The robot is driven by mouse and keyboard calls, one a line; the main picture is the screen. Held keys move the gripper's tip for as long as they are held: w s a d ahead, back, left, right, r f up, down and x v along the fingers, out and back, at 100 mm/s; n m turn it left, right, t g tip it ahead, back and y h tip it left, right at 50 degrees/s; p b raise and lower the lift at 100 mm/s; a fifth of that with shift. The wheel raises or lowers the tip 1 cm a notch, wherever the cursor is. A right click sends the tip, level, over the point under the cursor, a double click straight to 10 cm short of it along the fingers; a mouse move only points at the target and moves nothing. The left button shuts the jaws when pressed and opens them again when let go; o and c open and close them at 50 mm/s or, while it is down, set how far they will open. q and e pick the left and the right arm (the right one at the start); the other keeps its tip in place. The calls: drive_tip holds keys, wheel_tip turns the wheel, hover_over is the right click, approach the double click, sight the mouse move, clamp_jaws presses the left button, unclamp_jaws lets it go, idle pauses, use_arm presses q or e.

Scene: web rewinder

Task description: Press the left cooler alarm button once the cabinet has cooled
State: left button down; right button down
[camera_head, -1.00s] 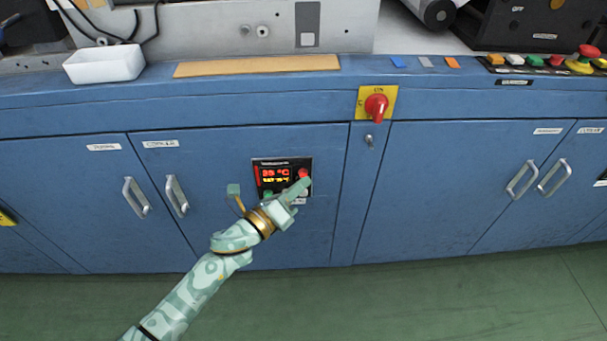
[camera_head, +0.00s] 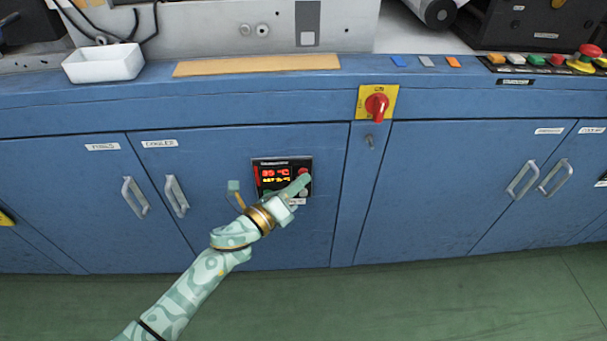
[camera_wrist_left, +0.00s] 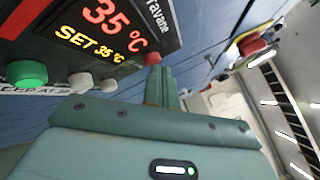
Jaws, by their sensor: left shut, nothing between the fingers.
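The cooler's black control panel (camera_head: 283,162) is set in a blue cabinet door. Its display (camera_wrist_left: 105,25) reads 35 °C in red, with SET 35 °C in yellow below. The red alarm button (camera_wrist_left: 152,54) sits at the panel's edge in the left wrist view. In the head view the button (camera_head: 303,171) is partly behind my fingertips. My left gripper (camera_head: 305,179) is shut and empty. In the left wrist view its fingertips (camera_wrist_left: 156,72) are right at the button and overlap its lower part; I cannot tell whether they touch it.
A green button (camera_wrist_left: 27,73) and pale buttons (camera_wrist_left: 80,82) sit beside my fingers. A red rotary switch (camera_head: 376,106) on a yellow plate is up to the right. Door handles (camera_head: 176,196) stick out on the left. The green floor (camera_head: 400,300) in front is clear.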

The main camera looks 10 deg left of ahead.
idle(0.4)
use_arm(q)
drive_tip(key=shift+s+d, duration=0.25)
drive_tip(key=shift+s, duration=0.6)
drive_tip(key=s, duration=0.2)
drive_tip(key=s+d+p, duration=0.1)
drive_tip(key=s, duration=0.1)
drive_tip(key=shift+s+d, duration=0.2)
drive_tip(key=shift+s, duration=0.2)
idle(0.4)
